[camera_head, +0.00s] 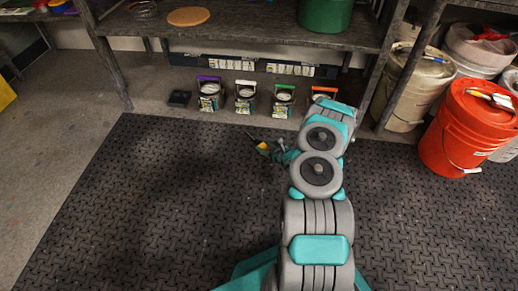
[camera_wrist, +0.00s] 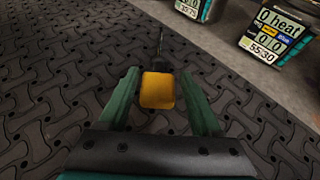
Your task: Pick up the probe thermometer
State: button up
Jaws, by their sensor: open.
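The probe thermometer, with a yellow body (camera_wrist: 158,91) and a thin dark probe pointing away from me, lies between my gripper's fingers (camera_wrist: 159,74) in the wrist view. The teal fingers are open, one on each side of the yellow body, with a gap showing beside it. I cannot tell how high the fingers are above the mat. In the head view the thermometer (camera_head: 264,146) shows as a small yellow patch beside my gripper (camera_head: 270,150), low over the dark mat, partly hidden by it.
A large orange bucket (camera_head: 462,130) stands at the right. The mat's left part is clear.

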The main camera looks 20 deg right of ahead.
aim_at(257, 141)
jog(key=shift+b+x, duration=0.4)
jog(key=shift+x, duration=2.75)
jog(key=shift+a, duration=0.1)
jog(key=shift+c, duration=0.3)
jog(key=shift+r, duration=0.1)
grip_shut()
